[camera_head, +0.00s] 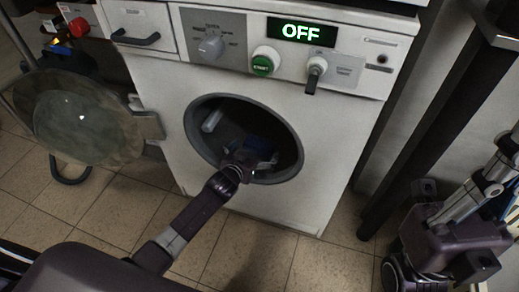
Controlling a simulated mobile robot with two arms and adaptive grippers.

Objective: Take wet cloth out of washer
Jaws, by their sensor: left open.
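The white washer (330,130) stands in the middle with its round opening dark. Its round door (85,120) is swung wide open to the left. A small blue cloth (256,144) shows inside the drum, and its lower part is hidden. My left gripper (262,160) reaches into the lower part of the opening, just in front of the cloth. It is open, but the fingers are dark and small, and I cannot tell whether they touch the cloth. My right gripper does not show.
The washer display (301,32) reads OFF. Below it are a green start button (263,62) and a knob with a dark handle (315,72). A dark slanted post (437,120) stands right of the washer. Tiled floor (130,215) lies bare at the front left.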

